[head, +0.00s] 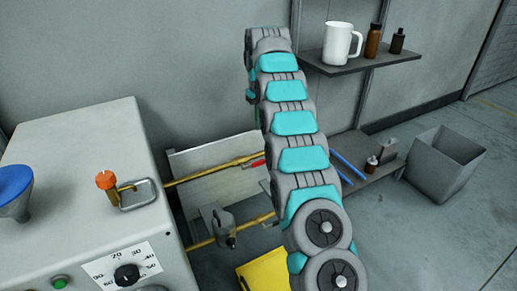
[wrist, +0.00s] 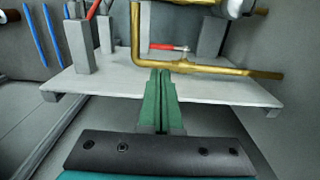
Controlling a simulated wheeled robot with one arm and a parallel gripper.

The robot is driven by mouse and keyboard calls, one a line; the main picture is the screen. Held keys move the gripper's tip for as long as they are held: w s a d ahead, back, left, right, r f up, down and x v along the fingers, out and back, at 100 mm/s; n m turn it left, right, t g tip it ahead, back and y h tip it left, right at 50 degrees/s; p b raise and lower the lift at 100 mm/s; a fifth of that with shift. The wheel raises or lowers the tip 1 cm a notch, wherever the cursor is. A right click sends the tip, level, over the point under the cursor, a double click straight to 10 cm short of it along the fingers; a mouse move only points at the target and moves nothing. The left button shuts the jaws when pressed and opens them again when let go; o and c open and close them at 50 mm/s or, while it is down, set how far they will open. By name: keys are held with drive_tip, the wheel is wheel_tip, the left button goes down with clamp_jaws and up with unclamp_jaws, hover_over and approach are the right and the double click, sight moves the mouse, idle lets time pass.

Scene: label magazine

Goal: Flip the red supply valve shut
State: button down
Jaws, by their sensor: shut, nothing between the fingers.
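The red supply valve's lever (wrist: 166,47) shows in the wrist view as a short red bar with a metal end, just above a brass pipe (wrist: 230,72). It lies roughly parallel to that pipe's level run. In the head view the red lever (head: 258,163) shows just left of my arm, by the upper brass pipe (head: 215,170). My gripper (wrist: 160,73) has green fingers pressed together, with nothing between them. Its tips appear just below the pipe in the wrist view, with the lever beyond. I cannot tell whether they touch the pipe. My arm hides part of the valve area in the head view.
A grey machine cabinet (head: 75,190) stands at left. A wall shelf (head: 360,62) holds a white mug (head: 341,43) and brown bottles. A grey bin (head: 443,165) stands on the floor at right. Blue rods (wrist: 46,38) and a grey post (wrist: 83,55) stand left of the fingers.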

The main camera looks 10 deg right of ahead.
drive_tip(key=shift+w, duration=0.15)
drive_tip(key=shift+f, duration=0.1)
drive_tip(key=b, duration=0.5)
hover_over(260, 161)
wheel_tip(260, 161, down, 5)
drive_tip(key=shift+w+f+p, duration=0.15)
drive_tip(key=shift+f+p, duration=0.35)
drive_tip(key=shift+f, duration=3.95)
